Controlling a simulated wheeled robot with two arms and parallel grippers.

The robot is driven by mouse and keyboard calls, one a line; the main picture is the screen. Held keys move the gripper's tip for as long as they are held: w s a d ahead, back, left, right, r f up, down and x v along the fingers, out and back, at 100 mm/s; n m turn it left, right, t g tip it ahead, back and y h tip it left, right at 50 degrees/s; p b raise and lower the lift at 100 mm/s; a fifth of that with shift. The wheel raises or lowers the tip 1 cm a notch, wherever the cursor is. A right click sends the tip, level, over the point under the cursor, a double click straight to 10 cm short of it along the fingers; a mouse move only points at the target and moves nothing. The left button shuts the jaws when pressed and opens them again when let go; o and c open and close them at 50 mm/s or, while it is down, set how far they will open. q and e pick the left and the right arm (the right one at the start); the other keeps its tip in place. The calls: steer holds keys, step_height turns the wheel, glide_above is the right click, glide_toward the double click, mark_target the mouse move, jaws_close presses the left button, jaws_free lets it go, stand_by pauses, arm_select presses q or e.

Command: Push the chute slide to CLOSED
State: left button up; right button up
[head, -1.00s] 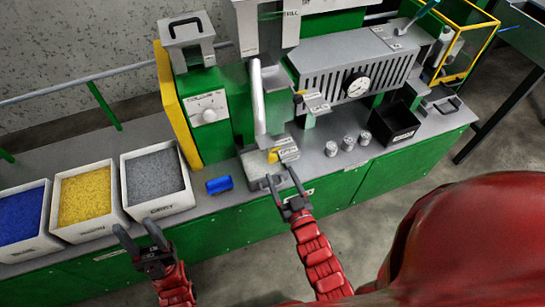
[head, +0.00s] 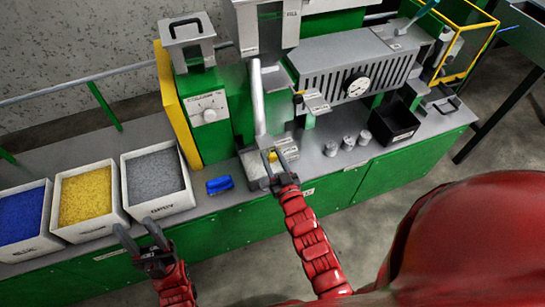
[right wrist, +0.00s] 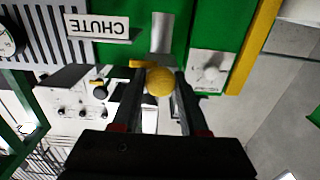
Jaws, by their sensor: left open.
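The yellow knob (head: 272,156) sits low at the front of the green machine, by the foot of a grey metal pipe. I take it to be the chute slide's handle. In the right wrist view the round yellow knob (right wrist: 160,82) lies between my two fingertips, near an upside-down CHUTE label (right wrist: 98,26). My right gripper (head: 271,152) has a finger on either side of the knob; whether they press on it is unclear. The OPEN or CLOSED position cannot be read. My left gripper (head: 139,230) is open and empty in front of the bench.
Blue (head: 45,230), yellow (head: 118,214) and grey (head: 184,208) material bins stand on the left of the bench. A blue roll (head: 219,185) lies left of the knob. Three small metal cylinders (head: 348,143) and a black bin (head: 411,134) stand to the right.

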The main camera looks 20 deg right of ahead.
jaws_close()
stand_by(1.1)
